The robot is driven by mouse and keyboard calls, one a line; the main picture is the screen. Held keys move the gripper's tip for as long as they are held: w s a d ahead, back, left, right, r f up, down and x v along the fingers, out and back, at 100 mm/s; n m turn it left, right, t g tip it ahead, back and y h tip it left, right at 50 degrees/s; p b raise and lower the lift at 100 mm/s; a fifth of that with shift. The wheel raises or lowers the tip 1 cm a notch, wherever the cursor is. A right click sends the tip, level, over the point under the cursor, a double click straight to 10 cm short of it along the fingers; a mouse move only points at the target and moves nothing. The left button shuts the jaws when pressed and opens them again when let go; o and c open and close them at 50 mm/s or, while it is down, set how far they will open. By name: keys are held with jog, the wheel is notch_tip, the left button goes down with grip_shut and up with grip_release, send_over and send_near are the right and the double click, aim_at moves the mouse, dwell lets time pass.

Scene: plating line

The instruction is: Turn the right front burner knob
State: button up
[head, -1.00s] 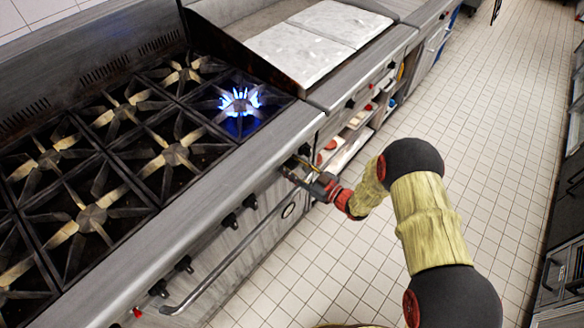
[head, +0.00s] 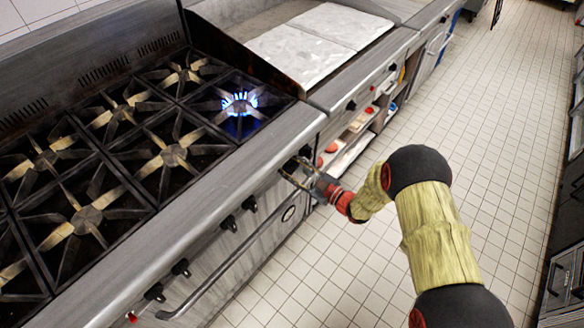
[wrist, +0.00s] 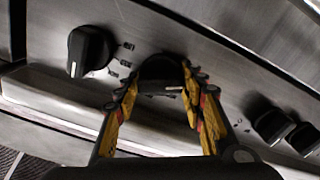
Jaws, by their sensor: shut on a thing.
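The black burner knob (wrist: 160,70) sits on the steel front panel, between my two fingers in the wrist view. Its top and a short white mark near its lower edge show; its sides are covered by the fingers. In the head view the knob (head: 305,151) shows just past the fingertips. My gripper (head: 294,170) is shut on it, with yellow finger pads on both sides in the wrist view (wrist: 160,88). The right front burner (head: 240,103) burns with a ring of blue flame.
Another black knob (wrist: 90,50) is left of the held one in the wrist view, and two more (wrist: 285,130) are to the right. An oven handle (head: 235,262) runs below the panel. The tiled floor (head: 300,270) beside the range is clear.

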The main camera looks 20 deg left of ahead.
jog(key=o, duration=1.1)
jog(key=shift+c, duration=0.2)
jog(key=shift+o, duration=0.2)
jog(key=v, duration=1.2)
